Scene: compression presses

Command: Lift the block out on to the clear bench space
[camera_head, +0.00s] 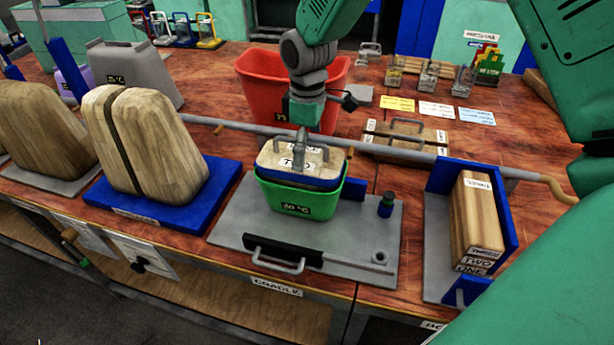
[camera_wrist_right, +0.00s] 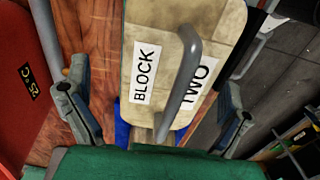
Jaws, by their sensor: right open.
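The wooden block (camera_head: 297,163), labelled BLOCK and TWO with a grey handle on top, sits upright in the green tub (camera_head: 299,200) on the grey cradle plate (camera_head: 236,221). Its labelled top and handle also show in the right wrist view (camera_wrist_right: 145,40). My right gripper (camera_head: 312,122) is open above the block, with its fingers spread to either side of the handle in the wrist view. Whether the fingers touch the block cannot be told. My left gripper is not in view.
A red bin (camera_head: 257,88) stands just behind my right gripper. A grey rail (camera_head: 400,148) crosses behind the tub. A blue bracket (camera_head: 508,204) holding a wooden piece (camera_head: 476,215) stands at right; big wooden forms (camera_head: 150,145) stand at left. Bare bench shows beyond the rail at right.

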